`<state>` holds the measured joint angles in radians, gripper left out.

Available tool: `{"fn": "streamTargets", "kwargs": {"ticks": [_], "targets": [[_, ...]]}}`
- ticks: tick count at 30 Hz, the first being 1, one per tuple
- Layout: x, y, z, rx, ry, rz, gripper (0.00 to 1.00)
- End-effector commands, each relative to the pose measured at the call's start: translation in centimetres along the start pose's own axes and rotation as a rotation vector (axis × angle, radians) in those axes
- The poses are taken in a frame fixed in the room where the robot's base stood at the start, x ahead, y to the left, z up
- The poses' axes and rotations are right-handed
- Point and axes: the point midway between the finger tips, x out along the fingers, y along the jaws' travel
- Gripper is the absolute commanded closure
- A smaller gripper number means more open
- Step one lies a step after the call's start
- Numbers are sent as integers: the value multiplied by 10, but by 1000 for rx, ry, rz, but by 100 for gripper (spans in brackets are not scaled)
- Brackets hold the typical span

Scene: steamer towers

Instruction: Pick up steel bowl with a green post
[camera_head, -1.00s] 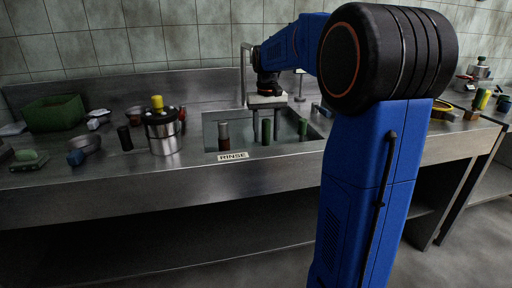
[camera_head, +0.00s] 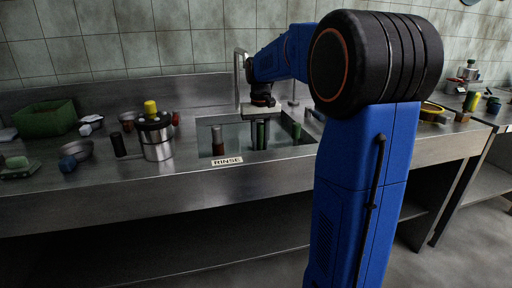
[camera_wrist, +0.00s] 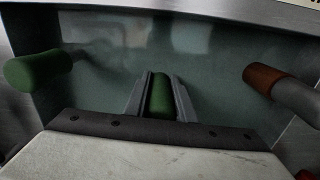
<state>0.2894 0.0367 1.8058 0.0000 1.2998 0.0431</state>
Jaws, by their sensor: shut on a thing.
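My gripper (camera_head: 260,134) points down into the sink. In the wrist view my gripper (camera_wrist: 158,97) has its two fingers on either side of a green post (camera_wrist: 160,96) and is shut on it. The bowl under this post cannot be made out; the sink's front wall and my gripper hide the lower part. A second green post (camera_wrist: 38,70) stands at the left of the wrist view and to the right of my gripper in the head view (camera_head: 296,133). A brown post with a grey part (camera_wrist: 264,79) is on the other side, also seen in the head view (camera_head: 218,146).
The sink (camera_head: 205,128) has raised rims and a RINSE label (camera_head: 227,161) in front. A tap rises behind the sink.

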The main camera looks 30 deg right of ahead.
Motion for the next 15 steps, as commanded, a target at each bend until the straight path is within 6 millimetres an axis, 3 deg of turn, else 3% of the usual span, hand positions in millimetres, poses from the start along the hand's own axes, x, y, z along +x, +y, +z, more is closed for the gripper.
{"fn": "streamTargets", "kwargs": {"ticks": [15], "targets": [[-81,0,0,0,4,0,100]]}}
